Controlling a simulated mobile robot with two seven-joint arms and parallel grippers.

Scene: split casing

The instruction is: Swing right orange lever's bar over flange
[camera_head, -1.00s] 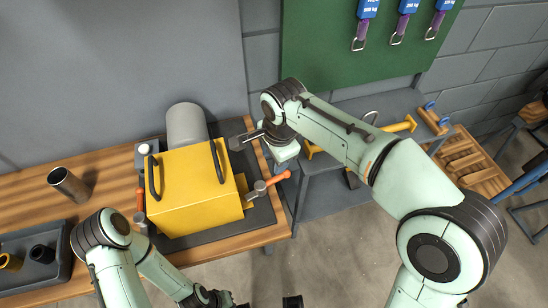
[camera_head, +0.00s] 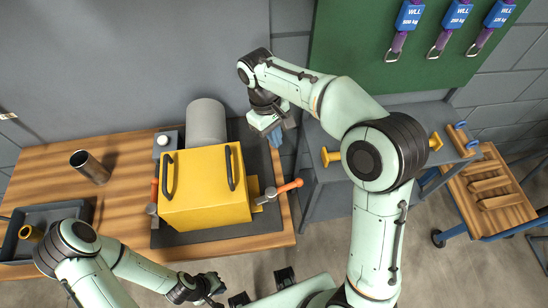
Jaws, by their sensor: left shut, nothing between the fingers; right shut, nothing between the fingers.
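The yellow casing (camera_head: 205,190) with two black handles sits on a dark plate on the wooden bench. The right orange lever (camera_head: 290,187) is at the casing's right side, its handle pointing right and slightly back. Its grey bar (camera_head: 267,196) lies beside the yellow flange (camera_head: 254,188); I cannot tell whether it overlaps the flange. The left orange lever (camera_head: 154,191) stands at the casing's left side. My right gripper (camera_head: 276,135) is shut and empty, behind and above the right lever, apart from it. My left gripper (camera_head: 214,290) is shut and empty, in front of the bench.
A grey cylinder (camera_head: 206,123) stands behind the casing. A metal cup (camera_head: 89,167) and a dark tray (camera_head: 52,215) are on the bench's left. A grey cart (camera_head: 325,195) and a pallet-like wooden rack (camera_head: 492,190) stand to the right.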

